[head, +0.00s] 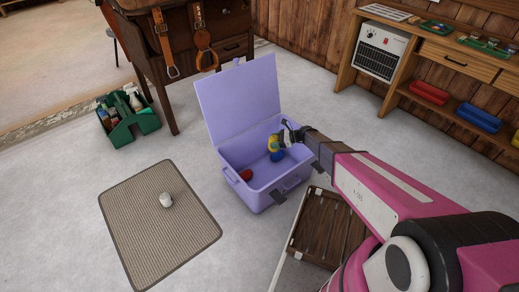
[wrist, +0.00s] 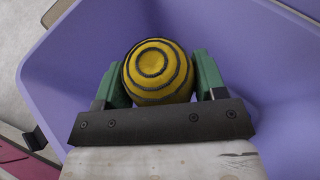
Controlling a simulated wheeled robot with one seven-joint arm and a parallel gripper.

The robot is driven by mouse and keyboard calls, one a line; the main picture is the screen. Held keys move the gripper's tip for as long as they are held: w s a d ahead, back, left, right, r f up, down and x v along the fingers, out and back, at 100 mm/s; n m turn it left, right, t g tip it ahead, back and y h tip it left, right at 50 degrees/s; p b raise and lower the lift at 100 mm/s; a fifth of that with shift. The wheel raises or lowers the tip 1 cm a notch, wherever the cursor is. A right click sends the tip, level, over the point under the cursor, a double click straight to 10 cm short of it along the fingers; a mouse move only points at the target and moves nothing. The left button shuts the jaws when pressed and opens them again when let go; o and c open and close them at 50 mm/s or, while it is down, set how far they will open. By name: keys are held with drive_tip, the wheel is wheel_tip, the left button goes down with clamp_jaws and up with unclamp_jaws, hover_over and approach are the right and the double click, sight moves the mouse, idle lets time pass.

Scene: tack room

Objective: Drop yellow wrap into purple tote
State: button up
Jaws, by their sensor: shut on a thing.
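The yellow wrap (wrist: 158,70), a yellow roll with dark spiral rings on its end, is between the green fingers of my gripper (wrist: 158,78) in the wrist view. My gripper is shut on it. In the head view the wrap (head: 273,142) shows small at the end of my arm, over the opening of the purple tote (head: 262,197). The tote stands on the floor with its lid (head: 238,100) raised at the back. Purple tote walls (wrist: 60,75) surround the wrap in the wrist view. A red thing (head: 246,175) and a blue thing (head: 277,156) show inside the tote.
A beige mat (head: 150,235) with a white roll (head: 166,200) on it lies left of the tote. A dark wooden crate (head: 328,225) is at right, under my arm. A green caddy (head: 128,122) and a wooden desk (head: 190,45) stand behind. A workbench (head: 450,60) is at back right.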

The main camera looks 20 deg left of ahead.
drive_tip(key=shift+f, duration=1.25)
drive_tip(key=o, duration=1)
drive_tip(key=v, duration=1.1)
